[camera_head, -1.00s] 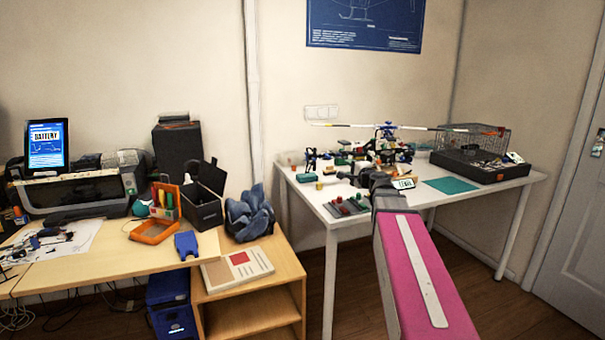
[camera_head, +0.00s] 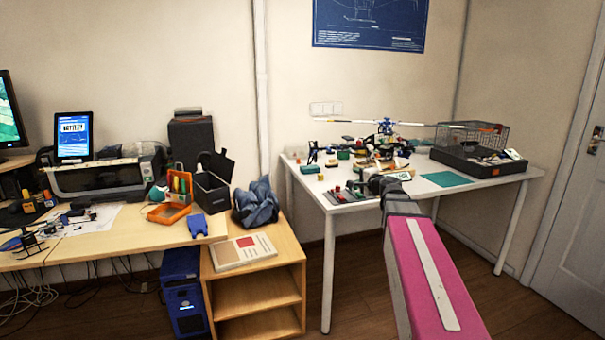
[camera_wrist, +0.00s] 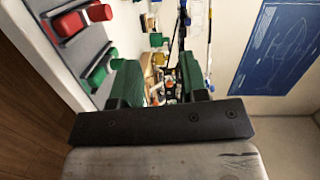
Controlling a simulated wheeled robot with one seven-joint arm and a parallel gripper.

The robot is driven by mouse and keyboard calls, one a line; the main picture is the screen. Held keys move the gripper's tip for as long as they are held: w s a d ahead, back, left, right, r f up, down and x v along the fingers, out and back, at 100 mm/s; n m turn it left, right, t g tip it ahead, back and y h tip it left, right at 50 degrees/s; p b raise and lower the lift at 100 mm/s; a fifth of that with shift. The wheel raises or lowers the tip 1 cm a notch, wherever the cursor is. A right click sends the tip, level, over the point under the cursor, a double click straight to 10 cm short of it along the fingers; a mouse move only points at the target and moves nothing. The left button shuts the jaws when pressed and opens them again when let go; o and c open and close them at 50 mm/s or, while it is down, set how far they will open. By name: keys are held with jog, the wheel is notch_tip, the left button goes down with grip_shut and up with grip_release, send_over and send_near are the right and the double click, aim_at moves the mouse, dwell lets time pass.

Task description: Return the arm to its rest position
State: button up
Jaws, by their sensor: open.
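My arm, with a pink link, reaches from the lower right of the head view towards the white table (camera_head: 440,196). In the wrist view my gripper (camera_wrist: 158,82) shows two green fingers apart, with nothing held between them. Beyond the fingers is the cluttered tabletop, out of focus. A model helicopter (camera_head: 386,127) with a long rotor stands at the back of the white table.
A grey tray (camera_wrist: 85,50) with red and green pieces lies near the fingers. A wire cage (camera_head: 472,137) stands at the table's right, beside a green mat (camera_head: 446,179). A wooden shelf (camera_head: 255,290) and the desk (camera_head: 130,240) are at left. Floor shows below the table.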

jog(key=s+a+f+n+g+h, duration=0.1)
jog(key=s+a+f+n+g, duration=0.2)
jog(key=f, duration=0.4)
jog(key=s+a+f+n+g, duration=0.1)
jog(key=s+f+n+g, duration=0.15)
jog(key=s+f, duration=0.35)
jog(key=s+a+f+n+g+h, duration=0.1)
jog(key=s+a+f+n+g, duration=0.2)
jog(key=f, duration=0.6)
jog(key=s+d+f+n+g+h, duration=0.1)
jog(key=s+d+f+g+h, duration=0.1)
jog(key=s+f, duration=0.4)
jog(key=s+d+f+n+g+h, duration=0.2)
jog(key=s+f+g+h, duration=0.1)
jog(key=s, duration=0.5)
notch_tip(320, 180, down, 3)
jog(key=shift+d+r+g, duration=0.1)
jog(key=shift+d+g, duration=0.25)
jog(key=shift+g, duration=0.5)
jog(key=shift+n, duration=0.25)
